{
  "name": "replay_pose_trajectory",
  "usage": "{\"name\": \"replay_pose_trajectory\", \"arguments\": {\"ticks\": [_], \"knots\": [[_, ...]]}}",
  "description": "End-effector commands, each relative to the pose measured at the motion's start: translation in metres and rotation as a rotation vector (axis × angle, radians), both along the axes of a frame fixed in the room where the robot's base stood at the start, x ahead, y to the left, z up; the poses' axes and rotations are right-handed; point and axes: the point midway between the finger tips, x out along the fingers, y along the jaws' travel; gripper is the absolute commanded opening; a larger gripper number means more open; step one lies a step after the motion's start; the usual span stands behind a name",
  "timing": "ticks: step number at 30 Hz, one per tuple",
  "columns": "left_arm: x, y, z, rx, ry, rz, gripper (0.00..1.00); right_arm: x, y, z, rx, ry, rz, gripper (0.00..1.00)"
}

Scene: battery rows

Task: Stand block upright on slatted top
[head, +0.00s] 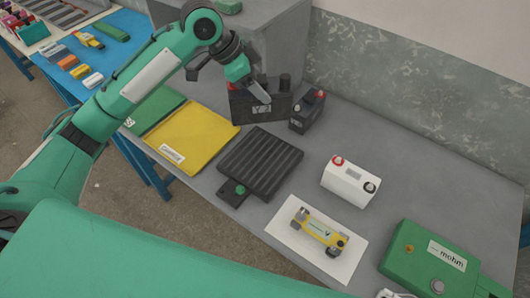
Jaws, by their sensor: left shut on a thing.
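My left gripper (262,92) reaches down from the upper left. It is shut on a large black block (246,108), a battery-like case with a red cap at its left end and a dark post at its right end. The block looks upright and is beyond the black slatted top (260,158), clear of it in the picture. I cannot tell whether its underside touches the table. The slatted top lies bare on the grey table, with a small tab and green knob at its near corner. My right gripper is not in view.
A smaller black battery (308,112) stands right of the block. A yellow tray (205,135) lies left of the slatted top. A white battery (350,182), a white card (290,244) with a yellow device and a green case (428,262) are to the right. The table's back right is clear.

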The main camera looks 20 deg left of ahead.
Motion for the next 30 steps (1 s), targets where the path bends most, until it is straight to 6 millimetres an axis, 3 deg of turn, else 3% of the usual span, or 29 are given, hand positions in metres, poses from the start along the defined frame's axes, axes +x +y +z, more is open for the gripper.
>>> {"name": "replay_pose_trajectory", "arguments": {"ticks": [5,21,30], "knots": [[0.0,0.0,-0.013,-0.002,0.001,-0.007,0.0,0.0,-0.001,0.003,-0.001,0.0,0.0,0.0],[0.0,0.0,-0.127,-0.002,0.0,-0.006,0.0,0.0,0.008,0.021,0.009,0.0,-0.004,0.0],[0.001,0.0,-0.152,-0.003,-0.005,-0.006,0.0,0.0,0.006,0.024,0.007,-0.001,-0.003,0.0]]}}
